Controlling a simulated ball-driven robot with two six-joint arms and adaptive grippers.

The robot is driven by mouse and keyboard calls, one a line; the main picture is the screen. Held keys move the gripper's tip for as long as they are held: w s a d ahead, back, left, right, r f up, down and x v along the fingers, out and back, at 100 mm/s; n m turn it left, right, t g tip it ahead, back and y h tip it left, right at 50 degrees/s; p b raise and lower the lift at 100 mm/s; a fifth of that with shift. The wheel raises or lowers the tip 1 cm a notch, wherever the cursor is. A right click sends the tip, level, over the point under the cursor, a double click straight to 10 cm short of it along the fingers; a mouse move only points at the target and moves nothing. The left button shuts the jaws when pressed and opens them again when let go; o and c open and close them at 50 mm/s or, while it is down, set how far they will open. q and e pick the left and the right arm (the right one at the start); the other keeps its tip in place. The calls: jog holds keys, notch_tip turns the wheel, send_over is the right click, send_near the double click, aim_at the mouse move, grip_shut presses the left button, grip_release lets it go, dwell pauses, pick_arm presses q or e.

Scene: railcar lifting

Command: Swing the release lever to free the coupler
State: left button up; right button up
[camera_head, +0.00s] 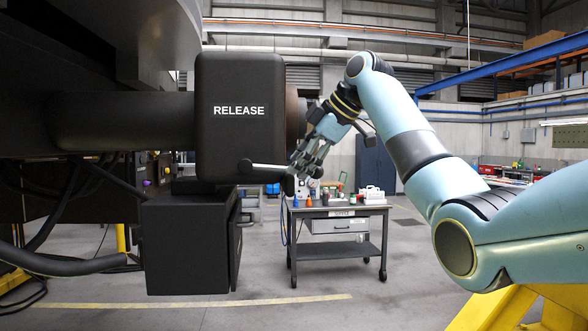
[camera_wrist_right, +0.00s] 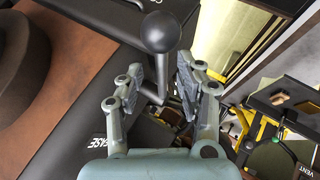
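The black coupler housing (camera_head: 240,120) with a white RELEASE label hangs left of centre in the head view. The release lever (camera_head: 262,167) is a short grey bar with a dark ball knob (camera_head: 245,165), low on the housing. In the right wrist view the knob (camera_wrist_right: 160,32) and lever rod (camera_wrist_right: 163,82) appear between the fingers. My right gripper (camera_head: 302,163) is at the lever's right end. Its fingers (camera_wrist_right: 170,75) are apart, with a visible gap beside the rod; contact with the rod is unclear. My left gripper is not in view.
A wheeled tool cart (camera_head: 335,212) with small items stands behind, below the right gripper. A black box (camera_head: 188,243) hangs under the housing. Hoses and a thick cable (camera_head: 70,266) are at lower left. Open floor lies around the cart.

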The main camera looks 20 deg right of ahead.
jog(key=v, duration=0.9)
jog(key=shift+s+r, duration=0.1)
jog(key=s+a+f+m+g+b, duration=0.1)
jog(key=s+f+m+g+b, duration=0.3)
jog(key=f, duration=1.8)
jog(key=s+a+f+g+b, duration=0.1)
jog(key=s+f+b, duration=0.45)
jog(key=f, duration=1.65)
jog(key=s+f+m+g+b, duration=0.1)
jog(key=s+f+g+b, duration=0.35)
jog(key=f, duration=1.75)
jog(key=s+f+m+h+b, duration=0.2)
jog(key=s+f+m+b, duration=0.35)
jog(key=s+f, duration=1.95)
jog(key=s+d+f+m+t+h+b, duration=0.2)
jog(key=s+f+m+b, duration=0.3)
jog(key=s+f, duration=1.2)
jog(key=s+h, duration=0.1)
jog(key=s, duration=0.3)
jog(key=shift+t, duration=0.35)
